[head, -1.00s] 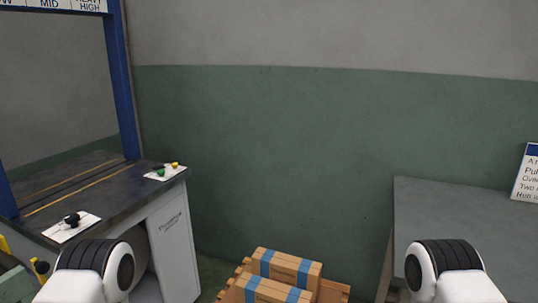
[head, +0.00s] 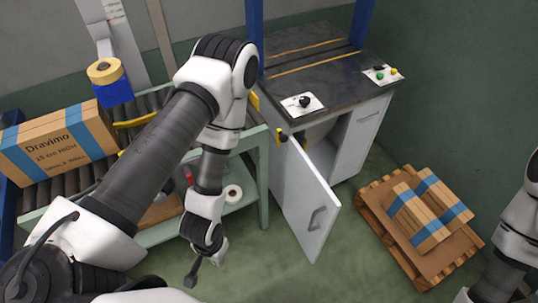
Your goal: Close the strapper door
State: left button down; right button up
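The strapper (head: 318,75) stands at upper centre of the head view, with a dark top and a white cabinet under it. Its white door (head: 303,195) stands open, swung out toward me, with a grey handle (head: 317,218) on its face. Part of the cabinet's opening shows behind the door's top edge. My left gripper (head: 191,277) hangs low, left of the door and apart from it, pointing down; its fingers are too small and edge-on to read. My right arm shows at the right edge, with its gripper out of frame.
A roller conveyor with a green frame (head: 262,165) carries a Dravimo carton (head: 60,143) at left. A tape roll (head: 233,194) lies on its lower shelf. A wooden pallet (head: 372,205) with cartons (head: 418,222) stands right of the door. Green floor between is clear.

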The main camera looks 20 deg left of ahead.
aim_at(311, 208)
jog(key=j+u, duration=0.25)
jog(key=k+j, duration=0.1)
jog(key=j, duration=0.25)
jog(key=k+j, duration=0.15)
jog(key=j, duration=0.15)
jog(key=k+j+u, duration=0.1)
jog(key=j, duration=0.25)
jog(key=k+j, duration=0.15)
jog(key=j, duration=0.2)
